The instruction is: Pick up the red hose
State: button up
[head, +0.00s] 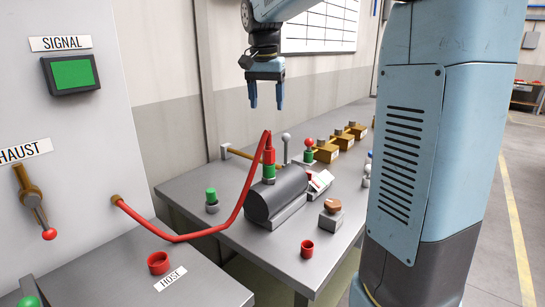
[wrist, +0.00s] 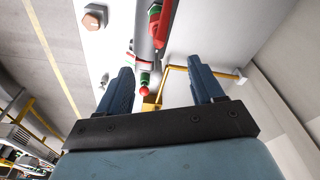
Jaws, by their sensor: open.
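The red hose (head: 236,208) runs from a brass fitting on the white panel, sags over the grey table, and rises to a red end piece (head: 268,155). That end stands upright on a green fitting (head: 268,172) on top of a dark grey cylinder (head: 277,197). Part of the red hose (wrist: 164,24) also shows at the top of the wrist view, beyond the fingers. My gripper (head: 266,106) is open and empty, pointing down above the hose end with a gap between. In the wrist view its two fingers (wrist: 163,76) are spread apart.
A red-knobbed green valve (head: 308,150) and brass blocks (head: 327,151) stand behind the cylinder. A green-capped post (head: 211,200) is left of it. Red cups sit by the HOSE label (head: 171,278) and on the table's front (head: 307,249). A yellow pipe (wrist: 200,73) runs near the wall.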

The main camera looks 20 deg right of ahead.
aim_at(269, 142)
jog(key=f, duration=0.5)
jog(key=w+f, duration=0.1)
jog(key=f, duration=0.2)
jog(key=shift+d, duration=0.3)
jog(key=shift+w+d+f, duration=0.1)
jog(key=shift+d+f, duration=0.05)
jog(key=shift+f, duration=2.55)
jog(key=shift+c, duration=0.2)
jog(key=c, duration=1.1)
jog(key=shift+r, duration=0.15)
